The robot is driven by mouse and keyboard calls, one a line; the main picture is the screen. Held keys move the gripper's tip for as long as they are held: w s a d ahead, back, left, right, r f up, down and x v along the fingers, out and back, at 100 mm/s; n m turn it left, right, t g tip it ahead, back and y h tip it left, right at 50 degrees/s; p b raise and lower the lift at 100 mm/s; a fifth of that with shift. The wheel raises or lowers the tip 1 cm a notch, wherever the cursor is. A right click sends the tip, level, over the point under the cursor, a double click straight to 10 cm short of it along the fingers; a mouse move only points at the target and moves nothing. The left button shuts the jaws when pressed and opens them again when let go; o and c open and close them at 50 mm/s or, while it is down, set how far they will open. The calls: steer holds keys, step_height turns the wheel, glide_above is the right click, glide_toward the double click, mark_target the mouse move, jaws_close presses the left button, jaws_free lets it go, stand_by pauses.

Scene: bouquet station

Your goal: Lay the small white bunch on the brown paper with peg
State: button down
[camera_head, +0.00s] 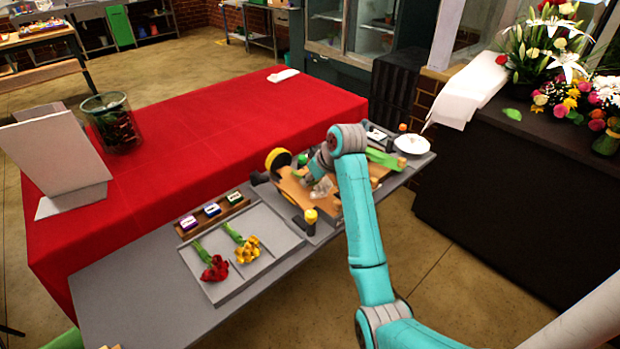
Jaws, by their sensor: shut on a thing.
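My gripper (312,181) is small in the picture, at the end of my teal arm, low over the grey bench. It is shut on the small white bunch (322,188), a pale patch just below and right of the fingers. My wrist hides part of this area. The brown paper (290,187) lies on the bench under and around my gripper. Whether the bunch touches the paper I cannot tell. A peg is too small to make out.
A grey tray (285,222) holds red flowers (214,268) and yellow flowers (247,250). A yellow-and-black round thing (278,160) and a yellow-topped black thing (310,217) stand close to my gripper.

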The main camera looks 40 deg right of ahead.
steer(key=shift+f, duration=0.1)
stand_by(0.3)
steer(key=c, duration=0.5)
jaws_free()
steer(key=shift+c, duration=0.2)
steer(key=shift+r, duration=3.5)
